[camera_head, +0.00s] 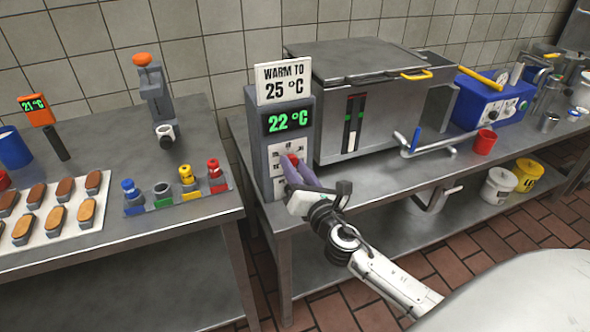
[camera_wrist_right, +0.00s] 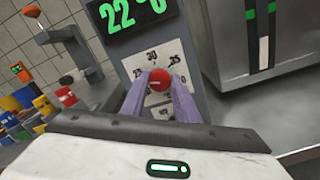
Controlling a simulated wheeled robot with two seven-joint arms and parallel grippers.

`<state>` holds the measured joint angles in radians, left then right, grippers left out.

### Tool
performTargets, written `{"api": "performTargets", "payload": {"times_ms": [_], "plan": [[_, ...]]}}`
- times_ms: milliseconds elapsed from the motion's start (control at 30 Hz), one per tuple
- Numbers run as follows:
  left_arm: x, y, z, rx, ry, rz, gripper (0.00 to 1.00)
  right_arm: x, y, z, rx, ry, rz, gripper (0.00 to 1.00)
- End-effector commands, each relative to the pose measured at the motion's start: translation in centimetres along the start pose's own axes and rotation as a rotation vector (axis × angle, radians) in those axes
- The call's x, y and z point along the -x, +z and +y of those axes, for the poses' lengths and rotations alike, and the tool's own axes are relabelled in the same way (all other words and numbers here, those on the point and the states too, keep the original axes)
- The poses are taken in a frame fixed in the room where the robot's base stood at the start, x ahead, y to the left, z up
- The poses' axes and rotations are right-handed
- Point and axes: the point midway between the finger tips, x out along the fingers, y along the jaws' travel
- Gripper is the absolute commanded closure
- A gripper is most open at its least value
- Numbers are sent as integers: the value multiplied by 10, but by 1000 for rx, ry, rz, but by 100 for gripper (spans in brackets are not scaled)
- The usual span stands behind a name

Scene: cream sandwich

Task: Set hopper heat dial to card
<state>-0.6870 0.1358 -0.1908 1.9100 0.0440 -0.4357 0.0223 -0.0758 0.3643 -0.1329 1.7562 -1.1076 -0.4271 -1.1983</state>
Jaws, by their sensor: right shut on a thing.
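The hopper heat dial is a red knob (camera_wrist_right: 159,80) on a white numbered scale, low on the grey control post (camera_head: 301,108). In the head view the knob (camera_head: 293,159) is partly hidden by my right gripper (camera_head: 291,165). That gripper's purple fingers are shut on the knob, one on each side, as the right wrist view (camera_wrist_right: 159,88) shows. The card (camera_head: 284,80) on top of the post reads "WARM TO 25 °C". The green display (camera_head: 288,121) below it reads 22 °C. My left gripper is not in view.
The steel hopper (camera_head: 370,95) stands right of the post, with a blue-handled lever (camera_head: 417,139) and a red cup (camera_head: 484,142) nearby. The left table holds a tray of biscuits (camera_head: 92,219) and a rack of coloured nozzles (camera_head: 137,208).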

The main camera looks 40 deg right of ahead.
Motion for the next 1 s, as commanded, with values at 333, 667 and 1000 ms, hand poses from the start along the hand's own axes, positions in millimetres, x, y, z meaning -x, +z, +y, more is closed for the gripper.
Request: {"api": "performTargets", "payload": {"times_ms": [333,667,1000], "plan": [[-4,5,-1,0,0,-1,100,0,0,-1,-180,-1,0,95],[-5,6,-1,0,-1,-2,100,0,0,0,-224,0,0,95],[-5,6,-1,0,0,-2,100,0,0,0,-223,0,0,62]]}}
